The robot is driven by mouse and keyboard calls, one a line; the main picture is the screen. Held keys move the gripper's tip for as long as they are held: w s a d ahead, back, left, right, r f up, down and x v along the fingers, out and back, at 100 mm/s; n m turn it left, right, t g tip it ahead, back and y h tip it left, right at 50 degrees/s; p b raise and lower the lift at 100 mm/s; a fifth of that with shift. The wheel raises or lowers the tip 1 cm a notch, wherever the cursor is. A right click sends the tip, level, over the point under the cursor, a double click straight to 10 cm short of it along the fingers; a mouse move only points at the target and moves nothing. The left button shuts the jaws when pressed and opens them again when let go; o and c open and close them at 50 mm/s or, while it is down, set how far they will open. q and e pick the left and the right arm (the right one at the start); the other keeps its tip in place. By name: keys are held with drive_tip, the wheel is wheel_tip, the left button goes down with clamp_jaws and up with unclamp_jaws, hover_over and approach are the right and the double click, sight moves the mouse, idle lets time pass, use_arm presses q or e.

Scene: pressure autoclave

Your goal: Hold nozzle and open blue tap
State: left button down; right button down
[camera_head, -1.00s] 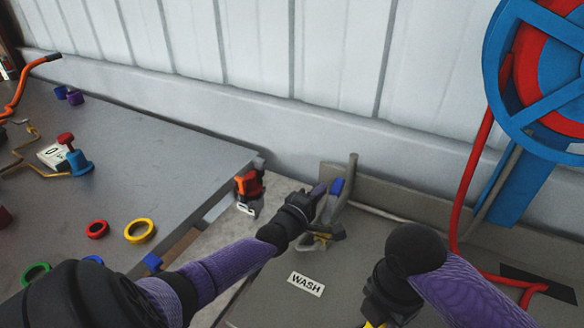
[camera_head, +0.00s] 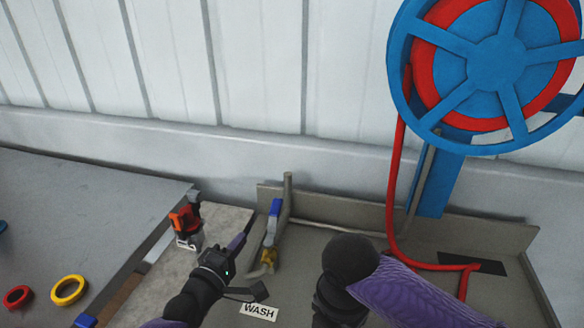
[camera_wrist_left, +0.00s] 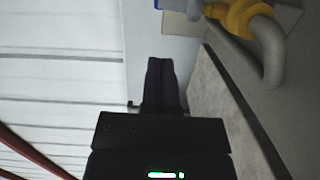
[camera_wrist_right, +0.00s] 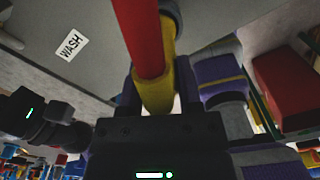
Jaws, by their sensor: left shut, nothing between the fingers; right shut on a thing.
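The tap on the upright grey pipe has a blue handle (camera_head: 275,208) above a yellow body (camera_head: 270,238), with a grey spout below. The yellow body (camera_wrist_left: 243,16) and curved grey spout (camera_wrist_left: 272,55) also show in the left wrist view. My left gripper (camera_head: 242,238) is shut and empty, just left of the tap and apart from the handle. Its closed fingers show in the left wrist view (camera_wrist_left: 163,72). In the right wrist view my right gripper (camera_wrist_right: 158,92) is shut on the yellow nozzle (camera_wrist_right: 156,92) of the red hose (camera_wrist_right: 139,35). My right arm hides this grip in the head view.
A blue and red hose reel (camera_head: 495,55) stands at the right, its red hose (camera_head: 396,185) hanging to the basin. A WASH label (camera_head: 259,311) lies on the basin floor. An orange-red device (camera_head: 187,222) stands left of my left gripper. The grey table (camera_head: 80,205) holds coloured rings.

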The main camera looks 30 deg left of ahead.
use_arm(q)
drive_tip(key=w+a+r+m+g+h, duration=0.1)
drive_tip(key=w+a+m+g+h, duration=0.1)
drive_tip(key=w+a+m+g, duration=0.45)
wheel_tip(320, 180, up, 8)
drive_tip(key=s+a+r+m+g+h, duration=0.1)
drive_tip(key=s+a+m+g+h, duration=0.2)
drive_tip(key=m, duration=0.6)
drive_tip(key=w+d+f+g, duration=0.1)
drive_tip(key=w+d+f, duration=0.6)
drive_tip(key=f, duration=0.1)
drive_tip(key=shift+w+m+g+h, duration=0.3)
drive_tip(key=shift+m+g+h, duration=0.05)
drive_tip(key=shift+h, duration=0.05)
drive_tip(key=shift+d+f, duration=0.1)
